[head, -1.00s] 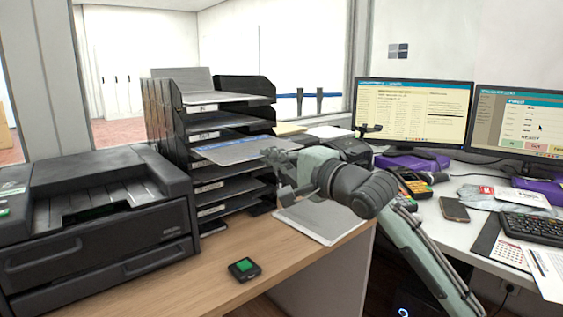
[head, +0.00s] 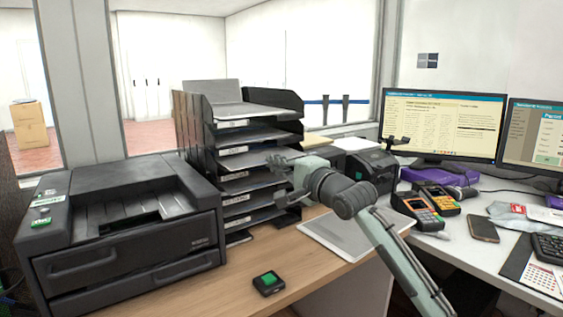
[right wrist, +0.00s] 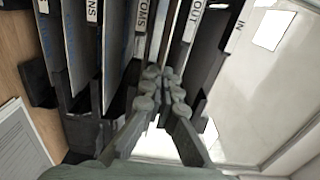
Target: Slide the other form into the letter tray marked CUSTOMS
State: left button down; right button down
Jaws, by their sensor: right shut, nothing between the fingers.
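A black letter tray stack (head: 210,165) stands on the wooden counter with white labels on its tray fronts. In the right wrist view a label ending in "TOMS" (right wrist: 147,15) sits between one ending in "NS" and one reading "OUT". In the head view, a pale grey form (head: 255,159) appears to lie inside the middle tray, third from the top. My right gripper (head: 278,164) is shut and empty at that tray's front opening, and it also shows in the right wrist view (right wrist: 163,78). It hides part of the opening. My left gripper is out of view.
A black printer (head: 130,235) stands left of the stack. Card terminals (head: 418,210) and monitors (head: 443,125) are at the right.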

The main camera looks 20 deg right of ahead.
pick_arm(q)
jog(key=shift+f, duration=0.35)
pick_arm(e)
jog(key=shift+w+a, duration=0.15)
jog(key=shift+w, duration=0.2)
jog(key=c, duration=2.3)
grip_release()
jog(key=o, duration=0.8)
jog(key=shift+c, duration=0.2)
jog(key=shift+f, duration=0.2)
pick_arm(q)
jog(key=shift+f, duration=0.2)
pick_arm(e)
jog(key=shift+f, duration=0.9)
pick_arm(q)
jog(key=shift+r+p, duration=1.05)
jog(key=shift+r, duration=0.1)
pick_arm(e)
jog(key=shift+v, duration=2.3)
